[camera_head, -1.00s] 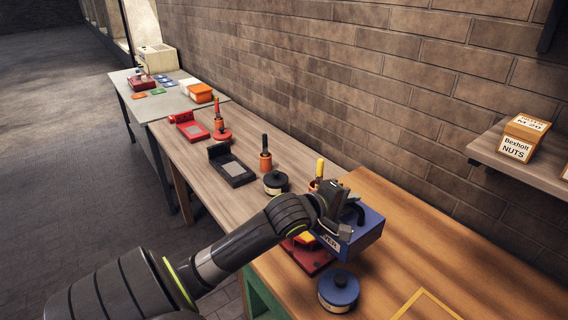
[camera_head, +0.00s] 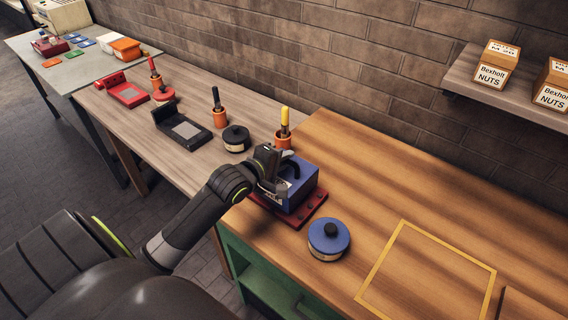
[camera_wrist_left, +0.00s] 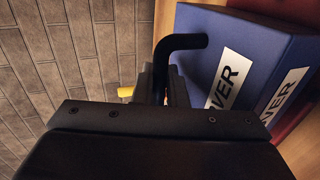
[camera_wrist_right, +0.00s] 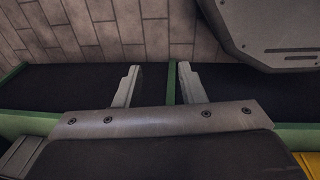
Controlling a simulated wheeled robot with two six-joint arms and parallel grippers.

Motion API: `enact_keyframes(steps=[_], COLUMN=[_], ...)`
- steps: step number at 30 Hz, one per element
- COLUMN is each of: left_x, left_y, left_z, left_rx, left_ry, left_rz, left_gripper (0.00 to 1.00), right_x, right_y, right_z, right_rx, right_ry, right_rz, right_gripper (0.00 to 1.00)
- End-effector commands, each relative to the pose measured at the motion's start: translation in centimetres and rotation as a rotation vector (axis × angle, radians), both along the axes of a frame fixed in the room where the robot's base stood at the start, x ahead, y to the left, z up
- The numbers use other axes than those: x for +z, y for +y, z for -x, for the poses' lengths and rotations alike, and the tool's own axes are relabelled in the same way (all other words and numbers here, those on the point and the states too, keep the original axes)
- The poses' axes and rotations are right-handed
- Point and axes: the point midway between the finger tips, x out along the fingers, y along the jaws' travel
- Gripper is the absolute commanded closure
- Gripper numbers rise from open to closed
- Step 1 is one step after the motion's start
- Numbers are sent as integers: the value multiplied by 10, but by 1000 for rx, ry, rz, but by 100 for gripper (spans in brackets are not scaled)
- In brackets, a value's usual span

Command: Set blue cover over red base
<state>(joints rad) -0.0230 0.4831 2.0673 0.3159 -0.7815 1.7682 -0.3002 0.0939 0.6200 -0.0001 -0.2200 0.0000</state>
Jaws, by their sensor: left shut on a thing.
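The blue cover (camera_head: 299,193) is a box with a black handle and a white label. It is over the red base (camera_head: 313,208), whose rim shows along the cover's front and right. I cannot tell whether the cover is fully seated. My left gripper (camera_head: 276,176) is shut on the cover's black handle. In the left wrist view, the fingers (camera_wrist_left: 165,88) are at the handle, beside the blue cover (camera_wrist_left: 240,50), and red shows beyond it. My right gripper (camera_wrist_right: 158,84) is open and empty in the right wrist view.
A round blue-topped pot (camera_head: 328,239) stands just right of the base. A yellow frame outline (camera_head: 428,268) marks the bench further right. A yellow-handled tool in an orange pot (camera_head: 283,134) and a black pot (camera_head: 236,138) stand behind.

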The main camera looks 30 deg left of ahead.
Motion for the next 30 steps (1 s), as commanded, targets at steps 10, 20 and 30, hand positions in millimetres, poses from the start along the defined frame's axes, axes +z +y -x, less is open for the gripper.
enact_keyframes(steps=[10,20,30], left_x=[-12,-16,-13], left_y=[-1,0,0], left_z=[0,0,1], left_rx=[-1,-1,0], left_ry=[-6,-2,-2], left_rz=[0,1,-1], left_gripper=[100,66,66], right_x=[-2,-2,-2], right_y=[18,13,8], right_z=[-1,-1,-1], right_rx=[-7,-5,-3], right_ry=[-2,-1,-1], right_rz=[-23,-16,-10], right_gripper=[64,64,64])
